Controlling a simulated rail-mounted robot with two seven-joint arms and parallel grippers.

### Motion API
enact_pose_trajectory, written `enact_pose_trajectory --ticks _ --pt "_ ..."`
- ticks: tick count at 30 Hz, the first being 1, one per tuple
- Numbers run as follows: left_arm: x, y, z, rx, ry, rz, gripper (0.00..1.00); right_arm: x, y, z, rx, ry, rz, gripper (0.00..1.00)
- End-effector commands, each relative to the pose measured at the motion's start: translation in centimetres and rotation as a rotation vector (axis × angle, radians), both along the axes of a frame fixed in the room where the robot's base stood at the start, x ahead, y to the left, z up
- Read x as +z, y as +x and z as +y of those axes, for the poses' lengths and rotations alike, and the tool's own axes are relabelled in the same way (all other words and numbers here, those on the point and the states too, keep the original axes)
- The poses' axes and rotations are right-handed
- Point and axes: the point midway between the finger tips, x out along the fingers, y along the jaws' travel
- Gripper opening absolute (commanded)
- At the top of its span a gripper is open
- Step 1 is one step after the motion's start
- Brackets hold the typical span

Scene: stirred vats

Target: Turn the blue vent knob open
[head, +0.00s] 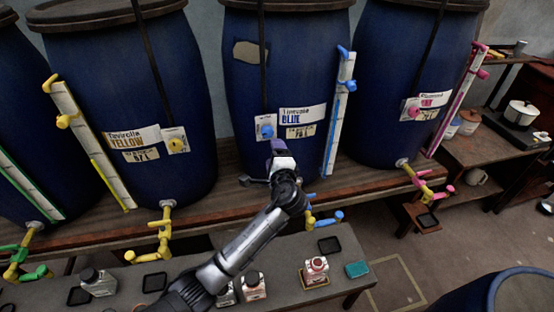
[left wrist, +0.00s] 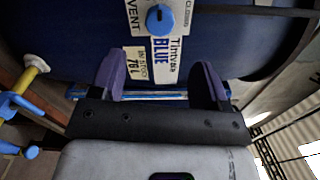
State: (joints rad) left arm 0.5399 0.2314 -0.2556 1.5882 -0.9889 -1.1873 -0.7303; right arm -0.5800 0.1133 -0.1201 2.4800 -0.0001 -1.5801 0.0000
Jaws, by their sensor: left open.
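The blue vent knob (head: 267,131) sits on a white plate on the front of the middle blue vat (head: 290,70), left of the label reading "Tintvale BLUE" (head: 302,115). In the left wrist view the knob (left wrist: 160,18) shows at the top, beside the words VENT and CLOSED. My left gripper (head: 279,150) is just below and slightly right of the knob in the head view. Its two purple fingers (left wrist: 160,78) are spread apart with nothing between them, and the knob lies beyond their tips. My right gripper is in neither view.
Vats with a yellow knob (head: 177,143) and a pink knob (head: 414,112) stand on either side. A sight tube (head: 338,110) and a blue-handled tap (head: 326,219) are right of my gripper. Bottles, including a red-white one (head: 316,268), stand on the lower bench.

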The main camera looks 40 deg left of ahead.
Motion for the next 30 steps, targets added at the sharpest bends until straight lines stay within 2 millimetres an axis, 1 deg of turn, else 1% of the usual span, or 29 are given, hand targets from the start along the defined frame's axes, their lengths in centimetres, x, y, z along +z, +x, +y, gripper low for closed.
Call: enact_pose_trajectory --ticks 3,9,30 --pt "0.0 -0.9 -1.1 -0.001 0.001 -0.001 0.69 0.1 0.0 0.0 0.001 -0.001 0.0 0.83" --pt "0.0 -1.7 -2.0 0.0 0.0 0.0 0.69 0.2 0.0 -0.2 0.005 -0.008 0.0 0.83" --pt "0.0 -1.8 -2.1 0.001 -0.017 -0.021 0.69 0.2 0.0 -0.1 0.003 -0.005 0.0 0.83"
